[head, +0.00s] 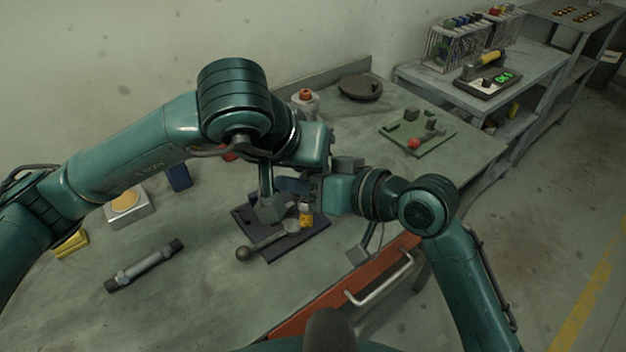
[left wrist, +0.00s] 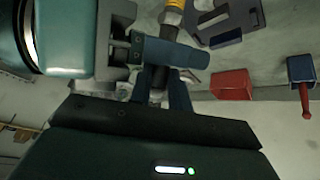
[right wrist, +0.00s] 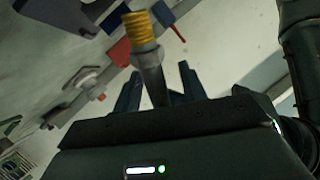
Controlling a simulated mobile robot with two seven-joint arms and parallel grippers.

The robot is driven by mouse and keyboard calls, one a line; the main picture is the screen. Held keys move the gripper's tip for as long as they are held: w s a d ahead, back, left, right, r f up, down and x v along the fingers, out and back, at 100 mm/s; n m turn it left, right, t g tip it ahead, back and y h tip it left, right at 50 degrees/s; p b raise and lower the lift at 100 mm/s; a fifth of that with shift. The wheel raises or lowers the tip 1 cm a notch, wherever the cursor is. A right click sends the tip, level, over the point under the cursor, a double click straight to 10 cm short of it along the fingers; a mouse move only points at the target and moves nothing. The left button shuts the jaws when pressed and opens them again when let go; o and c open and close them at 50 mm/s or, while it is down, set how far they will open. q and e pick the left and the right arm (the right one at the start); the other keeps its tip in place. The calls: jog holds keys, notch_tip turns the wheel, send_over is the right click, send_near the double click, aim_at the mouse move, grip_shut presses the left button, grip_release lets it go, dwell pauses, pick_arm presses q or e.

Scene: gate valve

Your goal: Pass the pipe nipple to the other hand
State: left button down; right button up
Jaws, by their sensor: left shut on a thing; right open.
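The pipe nipple, a short grey tube with a yellow threaded end (head: 305,215), hangs between my two grippers above the bench, largely hidden in the head view. My left gripper (head: 289,187) is shut on it. In the left wrist view the left fingers (left wrist: 158,82) close around its grey body, and its yellow band (left wrist: 174,5) shows at the top edge. My right gripper (head: 314,188) comes in from the right and is open. In the right wrist view its fingers (right wrist: 158,85) stand on either side of the nipple (right wrist: 150,65), yellow end pointing away; contact cannot be told.
A dark tray (head: 318,226) and a ball-ended rod (head: 262,243) lie below. A grey pipe with black ends (head: 145,266) lies front left. A green mat (head: 438,143) lies right; an orange drawer (head: 345,300) is in front.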

jog(key=shift+s+r, duration=0.1)
grip_shut()
pick_arm(q)
jog(key=c, duration=1.2)
grip_release()
jog(key=shift+c, duration=0.2)
jog(key=v, duration=1.2)
